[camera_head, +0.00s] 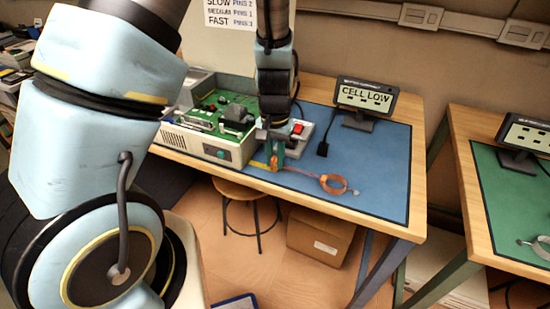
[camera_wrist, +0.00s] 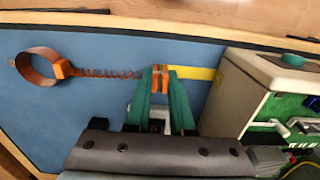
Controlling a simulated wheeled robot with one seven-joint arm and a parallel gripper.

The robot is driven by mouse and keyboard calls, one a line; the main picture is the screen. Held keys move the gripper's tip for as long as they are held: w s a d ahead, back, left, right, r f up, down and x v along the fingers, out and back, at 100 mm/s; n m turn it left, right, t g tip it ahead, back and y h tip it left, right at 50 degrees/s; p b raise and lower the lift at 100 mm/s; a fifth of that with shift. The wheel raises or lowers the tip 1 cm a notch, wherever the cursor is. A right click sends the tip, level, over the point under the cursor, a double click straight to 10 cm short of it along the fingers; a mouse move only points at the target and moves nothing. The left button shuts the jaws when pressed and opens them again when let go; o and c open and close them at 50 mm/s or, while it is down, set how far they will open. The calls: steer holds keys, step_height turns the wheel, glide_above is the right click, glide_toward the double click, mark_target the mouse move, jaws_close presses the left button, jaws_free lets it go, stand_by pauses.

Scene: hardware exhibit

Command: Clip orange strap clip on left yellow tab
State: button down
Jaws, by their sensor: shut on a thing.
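My gripper (camera_wrist: 160,84) has green fingers shut on the orange strap clip (camera_wrist: 160,76). In the head view my gripper (camera_head: 274,160) is low over the blue mat, in front of the grey case. A coiled orange cord (camera_wrist: 108,73) runs from the clip to the orange wrist band (camera_wrist: 38,66), which lies on the mat; the band also shows in the head view (camera_head: 334,184). A yellow tab (camera_wrist: 200,73) reaches from the case side to right beside the clip. I cannot tell whether the clip grips the tab. The fingers hide part of the clip.
The grey case (camera_head: 215,148) holds a green circuit board (camera_head: 222,114). The blue mat (camera_head: 385,165) is free on the right. A green-topped table stands farther right.

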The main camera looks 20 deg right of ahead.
steer(key=shift+f, duration=0.1)
steer(key=c, duration=0.7)
jaws_free()
steer(key=o, duration=0.3)
steer(key=shift+r+p, duration=0.65)
steer(key=shift+r, duration=0.05)
stand_by(0.5)
steer(key=shift+r+p, duration=2.55)
steer(key=shift+r, duration=0.4)
